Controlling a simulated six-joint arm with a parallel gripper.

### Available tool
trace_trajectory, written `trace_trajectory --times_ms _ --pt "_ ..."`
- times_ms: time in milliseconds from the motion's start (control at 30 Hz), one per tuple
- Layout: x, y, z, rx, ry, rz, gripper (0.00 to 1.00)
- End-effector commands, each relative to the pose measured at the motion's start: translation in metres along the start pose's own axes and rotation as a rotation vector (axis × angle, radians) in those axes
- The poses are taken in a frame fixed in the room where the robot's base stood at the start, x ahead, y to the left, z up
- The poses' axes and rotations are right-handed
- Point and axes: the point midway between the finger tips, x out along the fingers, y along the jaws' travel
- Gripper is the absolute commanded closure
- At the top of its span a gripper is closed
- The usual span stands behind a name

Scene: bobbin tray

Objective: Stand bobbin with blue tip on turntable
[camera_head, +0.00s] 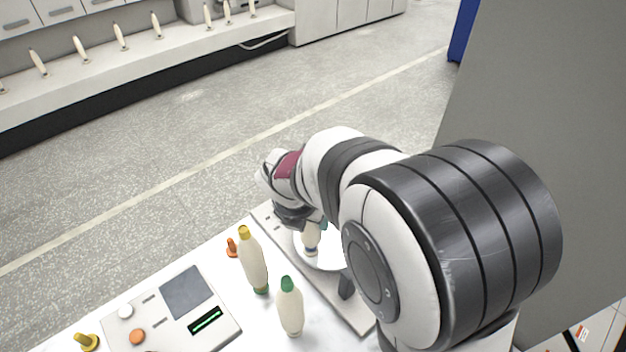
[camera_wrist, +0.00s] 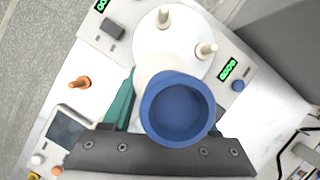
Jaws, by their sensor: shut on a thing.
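My gripper (camera_head: 300,218) is shut on the bobbin with the blue tip (camera_head: 311,240), a pale bobbin that looks roughly upright. In the wrist view its wide, hollow blue end (camera_wrist: 178,112) faces the camera between the green-padded fingers, and its pale body shows beyond. The turntable (camera_head: 333,258) is a white disc, also in the wrist view (camera_wrist: 184,32); two cream pegs (camera_wrist: 206,50) stand on it. The bobbin's lower end appears over the disc. I cannot tell whether it touches, and my arm hides part of the disc.
A bobbin with a yellow tip (camera_head: 253,266) and one with a green tip (camera_head: 291,311) stand left of the turntable. An orange peg (camera_head: 232,247) is behind them. A control panel with a grey screen (camera_head: 187,292) and a yellow knob (camera_head: 87,342) are at lower left.

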Motion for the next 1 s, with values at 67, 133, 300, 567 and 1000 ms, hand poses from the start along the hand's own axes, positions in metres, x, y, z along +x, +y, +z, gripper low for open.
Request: trace_trajectory --times_ms 67,133,300,567,1000 --pt "0.0 0.0 0.0 0.0 0.0 0.0 1.0" --pt "0.0 0.0 0.0 0.0 0.0 0.0 0.39" --pt "0.0 0.0 0.0 0.0 0.0 0.0 0.09" --pt "0.0 0.0 0.0 0.0 0.0 0.0 0.06" --pt "-0.092 0.001 0.001 0.0 -0.005 0.006 0.06"
